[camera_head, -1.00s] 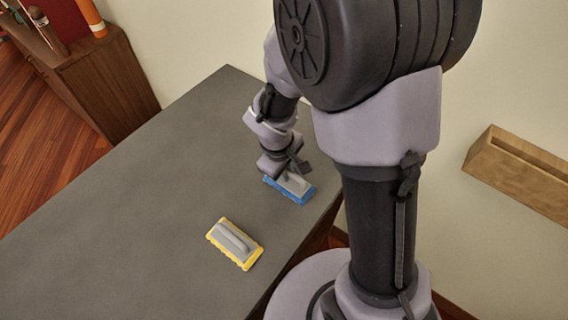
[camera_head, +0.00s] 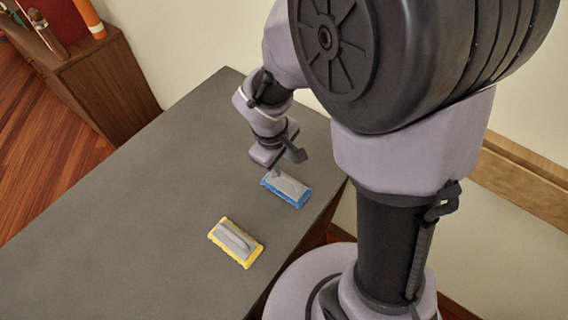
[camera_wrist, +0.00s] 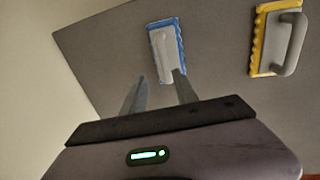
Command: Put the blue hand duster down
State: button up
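The blue hand duster (camera_head: 288,188) has a grey back and a blue fringe. It lies flat on the dark grey table top near its right edge, and it also shows in the wrist view (camera_wrist: 166,45). My gripper (camera_head: 277,170) is above and just behind the duster in the head view. In the wrist view, my gripper (camera_wrist: 158,84) has its two fingers spread apart with nothing between them. The right fingertip overlaps the duster's near end in that picture; whether they touch I cannot tell.
A yellow hand duster (camera_head: 236,243) with a grey handle lies on the table (camera_head: 130,200) nearer the front, also in the wrist view (camera_wrist: 278,40). A wooden cabinet (camera_head: 105,80) stands at the upper left. The table's left part is clear. A wooden ledge (camera_head: 520,180) is on the right wall.

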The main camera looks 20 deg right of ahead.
jog(key=s+a+r+m+t+y, duration=0.1)
jog(key=s+r+m, duration=0.4)
jog(key=r, duration=0.5)
jog(key=s+a+r+m+t+y+p, duration=0.1)
jog(key=s+r+m+t+y, duration=0.1)
jog(key=s+r+m, duration=0.4)
notch_tip(320, 180, up, 4)
jog(key=shift+s+r+m+t+y, duration=0.15)
jog(key=shift+s+m+t+y, duration=0.2)
jog(key=shift+s+t, duration=0.55)
